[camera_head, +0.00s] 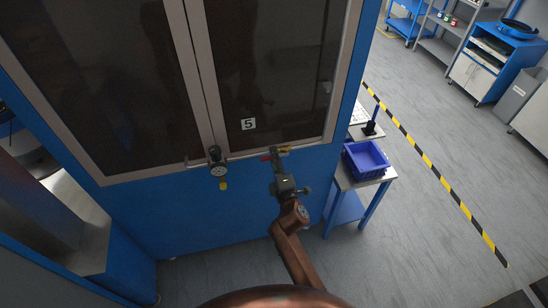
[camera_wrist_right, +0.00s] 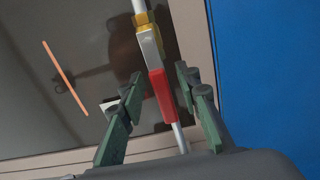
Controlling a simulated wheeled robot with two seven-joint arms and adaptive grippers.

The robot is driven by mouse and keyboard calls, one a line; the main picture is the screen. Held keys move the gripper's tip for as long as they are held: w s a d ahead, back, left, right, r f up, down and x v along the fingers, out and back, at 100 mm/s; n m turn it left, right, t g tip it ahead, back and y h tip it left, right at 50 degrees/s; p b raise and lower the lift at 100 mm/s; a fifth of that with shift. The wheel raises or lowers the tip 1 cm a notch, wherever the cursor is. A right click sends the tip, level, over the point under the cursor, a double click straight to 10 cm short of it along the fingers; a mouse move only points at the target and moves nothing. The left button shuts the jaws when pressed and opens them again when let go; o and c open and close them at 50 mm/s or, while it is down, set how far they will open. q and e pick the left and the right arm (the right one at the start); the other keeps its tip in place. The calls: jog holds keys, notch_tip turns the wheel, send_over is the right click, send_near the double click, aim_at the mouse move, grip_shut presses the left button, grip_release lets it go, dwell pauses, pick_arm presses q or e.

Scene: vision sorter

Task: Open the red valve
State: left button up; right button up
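The red valve handle (camera_head: 265,157) shows at the lower edge of the dark cabinet window, beside a yellow fitting (camera_head: 284,149). In the right wrist view the red handle (camera_wrist_right: 162,95) is a short block along a thin grey pipe, with a silver and yellow fitting (camera_wrist_right: 149,42) above it. My right gripper (camera_head: 277,157) is at the valve. Its green fingers, also in the right wrist view (camera_wrist_right: 160,81), are spread on either side of the red handle. A gap shows on the left; contact on the right cannot be told. My left gripper is out of view.
A small table with a blue bin (camera_head: 366,159) stands to the right.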

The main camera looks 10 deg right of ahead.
jog(key=s+d, duration=0.1)
jog(key=s, duration=1.1)
jog(key=shift+w, duration=0.1)
